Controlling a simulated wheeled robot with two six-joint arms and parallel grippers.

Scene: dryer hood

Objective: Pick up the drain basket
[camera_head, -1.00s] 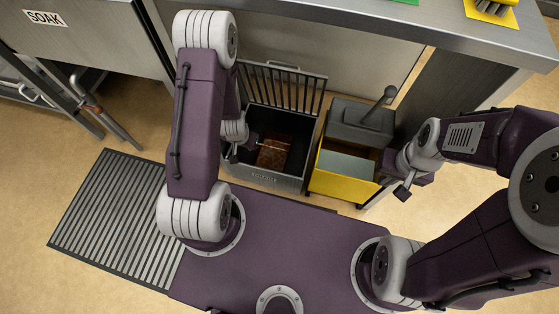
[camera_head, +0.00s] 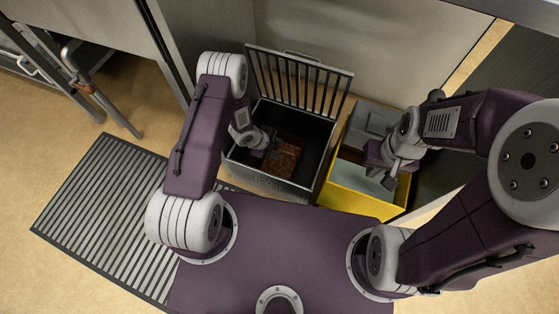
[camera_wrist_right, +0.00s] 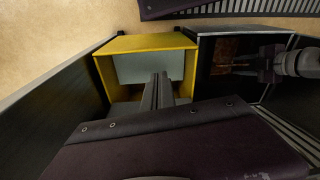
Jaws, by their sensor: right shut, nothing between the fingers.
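A dark open box (camera_head: 312,130) with a barred lid tilted up at its back stands on the floor in the head view. A brown, rusty-looking item (camera_head: 286,154) lies inside it; I cannot tell whether this is the drain basket. My left gripper (camera_head: 264,152) is down in the box beside the brown item, its jaws too small and dark to read. My right gripper (camera_head: 390,181) is shut and empty over the yellow bin (camera_head: 356,202). In the right wrist view its fingers (camera_wrist_right: 160,84) point into the yellow bin (camera_wrist_right: 146,43), which has a pale grey panel inside.
The barred lid (camera_head: 299,82) stands between the box and the pale wall behind. A grey part (camera_head: 377,118) stands at the bin's back. A slatted floor grate (camera_head: 105,215) lies at the left on tan floor.

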